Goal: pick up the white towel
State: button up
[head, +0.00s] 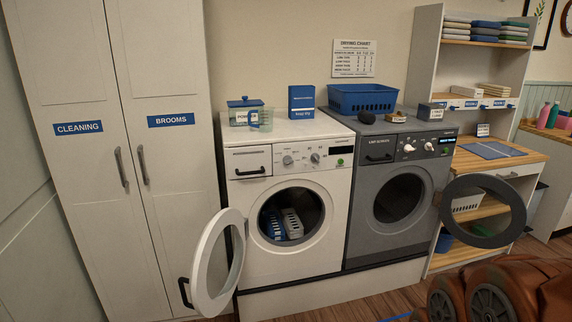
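I cannot single out one white towel for sure. A pale folded stack (457,28) lies at the left of the upper shelf, with blue and green stacks beside it. Smaller cream folded stacks (466,91) lie on the shelf below. Inside the open white washer, a white ribbed item (292,222) rests in the drum next to a blue one (273,224); what they are is hard to tell. My gripper is not in view.
The white washer door (217,262) swings out to the left and the grey machine's door (484,211) out to the right. A blue basket (362,98) stands on the grey machine. A brown object with grey discs fills the bottom right. Tall cabinets (110,190) stand left.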

aim_at(294, 227)
jog(key=i, duration=1.4)
jog(key=u, duration=3.15)
jog(key=k, duration=2.35)
jog(key=z, duration=1.65)
